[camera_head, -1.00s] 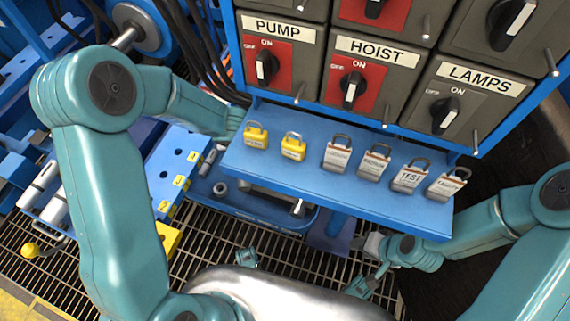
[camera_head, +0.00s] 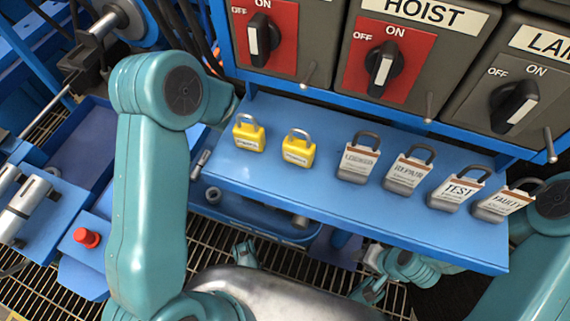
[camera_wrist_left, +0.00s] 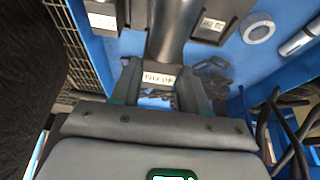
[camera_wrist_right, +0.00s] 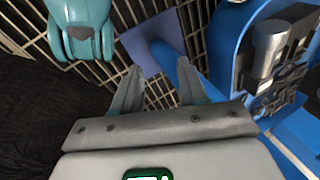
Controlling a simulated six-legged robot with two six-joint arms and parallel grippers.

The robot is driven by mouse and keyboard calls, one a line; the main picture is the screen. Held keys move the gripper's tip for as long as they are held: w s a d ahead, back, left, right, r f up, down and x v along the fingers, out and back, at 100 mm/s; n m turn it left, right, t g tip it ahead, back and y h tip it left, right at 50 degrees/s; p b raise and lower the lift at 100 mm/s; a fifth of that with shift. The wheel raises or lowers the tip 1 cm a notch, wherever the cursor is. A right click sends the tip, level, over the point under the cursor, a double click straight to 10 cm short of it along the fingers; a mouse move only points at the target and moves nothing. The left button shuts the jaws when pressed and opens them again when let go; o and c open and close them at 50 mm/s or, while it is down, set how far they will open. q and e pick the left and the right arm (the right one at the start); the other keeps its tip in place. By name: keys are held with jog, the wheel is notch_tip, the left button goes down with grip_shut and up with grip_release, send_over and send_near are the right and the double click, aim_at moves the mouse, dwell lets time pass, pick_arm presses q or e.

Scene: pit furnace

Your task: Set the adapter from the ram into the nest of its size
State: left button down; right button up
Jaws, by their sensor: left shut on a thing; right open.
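In the left wrist view my left gripper (camera_wrist_left: 160,88) is shut on a dark piece with a white label (camera_wrist_left: 158,78), in front of a grey cylinder (camera_wrist_left: 168,38). I cannot tell whether this piece is the adapter or whether it touches the cylinder. A pale ring (camera_wrist_left: 258,29) lies on the blue surface at right; a ring (camera_head: 213,195) also shows below the shelf in the head view. The left gripper is hidden there. My right gripper (camera_wrist_right: 155,85) is open and empty above the floor grating. I cannot make out a nest.
A blue shelf (camera_head: 310,190) with several padlocks lies below the switch panel (camera_head: 385,60). A red button (camera_head: 87,237) stands at left, beside silver cylinders (camera_head: 22,205). Two dark labelled blocks (camera_wrist_left: 103,20) (camera_wrist_left: 210,26) flank the grey cylinder. Grating (camera_wrist_right: 150,20) shows near my right gripper.

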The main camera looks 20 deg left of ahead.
pick_arm(q)
jog(key=shift+f+b, duration=0.8)
jog(key=shift+f, duration=1.15)
jog(key=shift+f+b, duration=0.95)
jog(key=shift+b, duration=0.05)
pick_arm(e)
jog(key=shift+t, duration=0.6)
jog(key=shift+w+d+f, duration=0.2)
jog(key=shift+w+f, duration=0.4)
jog(key=shift+f, duration=0.3)
jog(key=shift+w+d+f, duration=0.15)
jog(key=shift+w+f, duration=0.45)
jog(key=shift+f, duration=0.3)
pick_arm(q)
jog(key=shift+f, duration=0.15)
jog(key=shift+f, duration=0.45)
jog(key=shift+f, duration=0.3)
jog(key=shift+c, duration=2.4)
grip_release()
